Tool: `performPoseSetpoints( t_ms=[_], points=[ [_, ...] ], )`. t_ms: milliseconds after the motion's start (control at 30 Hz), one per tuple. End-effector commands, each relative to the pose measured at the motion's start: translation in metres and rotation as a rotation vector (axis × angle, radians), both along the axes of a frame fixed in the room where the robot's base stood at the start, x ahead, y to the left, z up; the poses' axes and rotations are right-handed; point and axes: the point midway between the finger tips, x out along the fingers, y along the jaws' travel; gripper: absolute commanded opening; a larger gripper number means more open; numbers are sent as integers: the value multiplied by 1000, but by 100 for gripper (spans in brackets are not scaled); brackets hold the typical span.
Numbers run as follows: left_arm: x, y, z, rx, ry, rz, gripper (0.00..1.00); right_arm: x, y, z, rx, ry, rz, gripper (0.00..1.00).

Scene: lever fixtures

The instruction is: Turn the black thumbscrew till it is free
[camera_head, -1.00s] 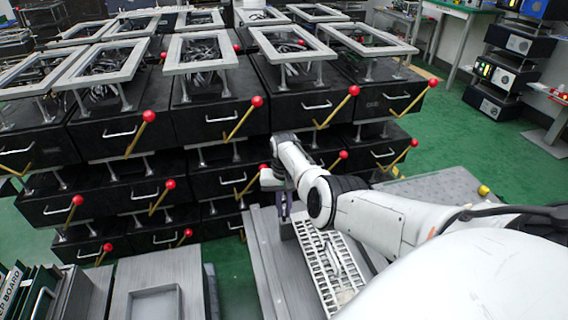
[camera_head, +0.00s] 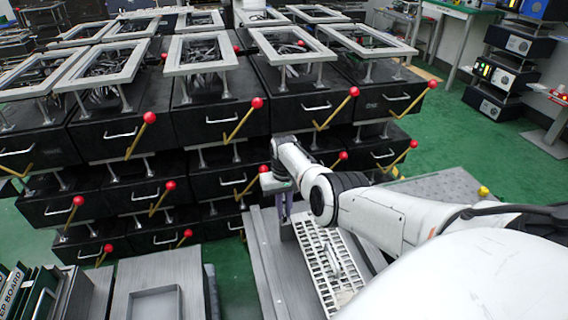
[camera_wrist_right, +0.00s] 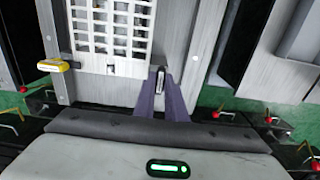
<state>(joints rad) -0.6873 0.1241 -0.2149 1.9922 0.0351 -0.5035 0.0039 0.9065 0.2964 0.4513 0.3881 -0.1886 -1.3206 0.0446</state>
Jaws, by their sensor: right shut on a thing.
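My right gripper (camera_head: 286,218) points down at the grey panel beside the white grille. In the right wrist view its two purple fingers (camera_wrist_right: 161,80) are close together, shut on a small dark piece, the black thumbscrew (camera_wrist_right: 160,79). The fingers hide most of the thumbscrew, and the head view does not show it clearly. I cannot tell how far it has turned or whether it is still seated in the panel. My left gripper is in no view.
The white slotted grille (camera_head: 316,252) lies on the grey panel (camera_head: 262,262). Stacked black drawer boxes (camera_head: 215,118) with red-knobbed levers stand just beyond. A yellow knob (camera_wrist_right: 52,66) shows in the wrist view. Green floor is open at right.

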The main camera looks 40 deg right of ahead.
Motion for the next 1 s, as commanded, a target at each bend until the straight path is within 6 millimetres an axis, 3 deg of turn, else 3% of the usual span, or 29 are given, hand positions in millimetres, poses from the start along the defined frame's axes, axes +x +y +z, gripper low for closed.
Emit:
performPoseSetpoints(
  t_ms=[33, 133, 467, 733, 1000],
  points=[
    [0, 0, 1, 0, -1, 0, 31, -1, -1, 0, 0, 2, -1, 16],
    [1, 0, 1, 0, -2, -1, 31, -1, -1, 0, 0, 1, -1, 30],
    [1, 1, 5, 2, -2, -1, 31, 0, 0, 5, 0, -1, -2, 30],
    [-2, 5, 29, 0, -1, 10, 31, 0, -1, 52, -2, -2, -2, 30],
    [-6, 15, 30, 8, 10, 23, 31, 0, 0, 93, 0, -1, -1, 30]
  ],
)
